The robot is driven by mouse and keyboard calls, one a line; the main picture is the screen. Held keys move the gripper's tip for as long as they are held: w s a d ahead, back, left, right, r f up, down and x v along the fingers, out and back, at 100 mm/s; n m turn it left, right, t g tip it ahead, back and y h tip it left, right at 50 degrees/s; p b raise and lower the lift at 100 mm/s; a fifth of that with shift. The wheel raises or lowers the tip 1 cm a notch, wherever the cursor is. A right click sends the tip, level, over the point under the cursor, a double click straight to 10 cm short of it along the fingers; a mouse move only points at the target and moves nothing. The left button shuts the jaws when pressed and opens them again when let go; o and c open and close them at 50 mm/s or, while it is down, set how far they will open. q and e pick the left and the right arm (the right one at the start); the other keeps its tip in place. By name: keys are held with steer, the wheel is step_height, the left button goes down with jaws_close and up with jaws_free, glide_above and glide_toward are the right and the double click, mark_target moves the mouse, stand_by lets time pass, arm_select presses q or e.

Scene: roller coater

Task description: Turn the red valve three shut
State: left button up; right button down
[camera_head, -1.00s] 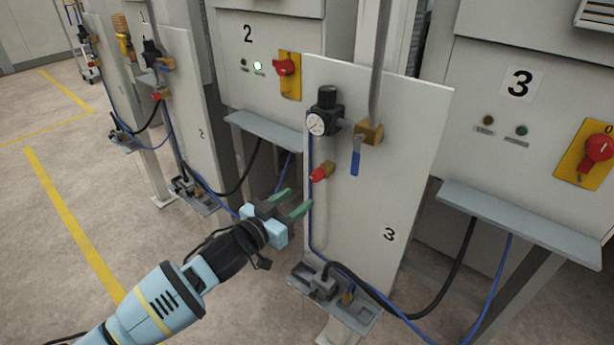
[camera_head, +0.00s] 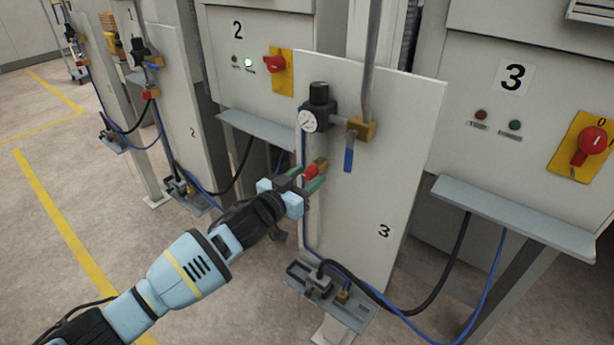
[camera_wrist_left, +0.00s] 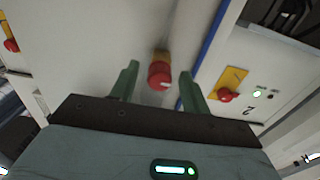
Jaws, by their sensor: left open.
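The red valve three (camera_head: 311,171) is a small red knob on a brass body, fixed to the pale panel marked 3 (camera_head: 372,205). My left gripper (camera_head: 313,177) is open, with its green fingers on either side of the red knob in the head view. In the left wrist view the red knob (camera_wrist_left: 159,76) sits between the two fingertips (camera_wrist_left: 157,82), with a visible gap on each side. I cannot tell whether the fingertips reach fully past the knob. My right gripper is not in view.
Above the valve are a black regulator with a gauge (camera_head: 309,122) and a blue lever handle (camera_head: 348,160). A grey bracket with cables (camera_head: 327,294) sits below. Cabinet 3 with a red switch (camera_head: 593,140) stands right. The floor at left is clear.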

arm_select(q)
steer(key=shift+w+d, duration=0.15)
steer(key=shift+w, duration=0.1)
steer(key=shift+c, duration=0.4)
steer(key=c, duration=0.9)
steer(key=shift+m, duration=0.7)
